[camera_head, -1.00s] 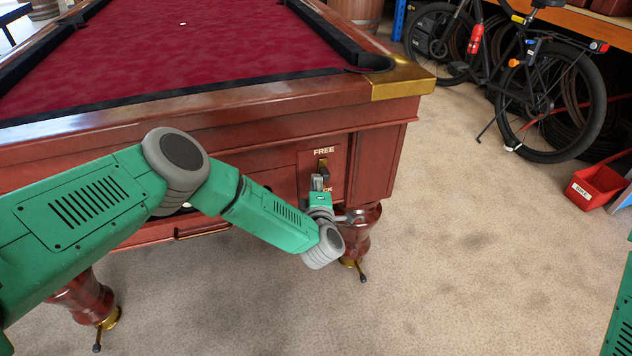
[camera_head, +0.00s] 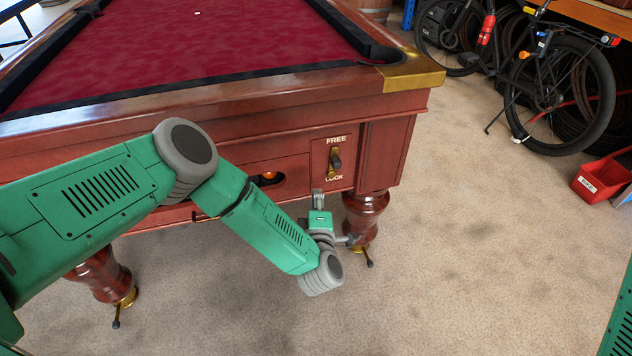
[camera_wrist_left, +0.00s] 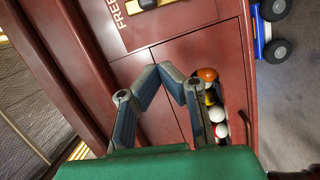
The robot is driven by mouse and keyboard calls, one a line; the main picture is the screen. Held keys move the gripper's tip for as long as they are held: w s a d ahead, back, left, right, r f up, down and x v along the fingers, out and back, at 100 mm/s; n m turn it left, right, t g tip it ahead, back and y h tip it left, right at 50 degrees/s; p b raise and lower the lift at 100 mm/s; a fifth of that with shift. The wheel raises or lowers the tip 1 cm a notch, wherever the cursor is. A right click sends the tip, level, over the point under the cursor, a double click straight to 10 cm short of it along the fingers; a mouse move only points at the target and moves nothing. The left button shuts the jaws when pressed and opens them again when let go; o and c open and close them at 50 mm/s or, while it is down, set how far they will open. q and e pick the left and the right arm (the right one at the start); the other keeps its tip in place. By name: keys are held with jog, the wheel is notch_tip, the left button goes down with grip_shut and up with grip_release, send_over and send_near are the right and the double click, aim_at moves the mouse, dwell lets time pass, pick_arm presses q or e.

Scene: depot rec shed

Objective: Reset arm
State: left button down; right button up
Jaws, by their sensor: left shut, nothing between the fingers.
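My left gripper (camera_head: 317,197) is shut and empty, just below the lock panel on the end of the pool table (camera_head: 240,125). A gap shows between it and the lever (camera_head: 335,161), which sits on a brass plate between the words FREE and LOCK. I cannot tell which word the lever is set to. In the left wrist view the gripper's fingers (camera_wrist_left: 166,70) come together with nothing between them, in front of the red-brown panel. Part of the brass plate (camera_wrist_left: 147,4) shows at that view's top edge. My right gripper is out of view.
An orange ball (camera_head: 269,176) shows in the ball slot; several balls (camera_wrist_left: 217,114) lie there in the wrist view. The table leg (camera_head: 364,217) is just right of the gripper. A bicycle (camera_head: 556,95) and red bin (camera_head: 600,181) stand at right. Open carpet lies between.

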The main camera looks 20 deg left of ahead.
pick_arm(q)
jog(key=shift+s+a+f, duration=0.1)
jog(key=shift+s+a, duration=0.15)
jog(key=shift+a, duration=0.1)
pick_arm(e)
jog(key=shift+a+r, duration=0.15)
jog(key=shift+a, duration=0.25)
pick_arm(q)
jog(key=shift+d, duration=0.1)
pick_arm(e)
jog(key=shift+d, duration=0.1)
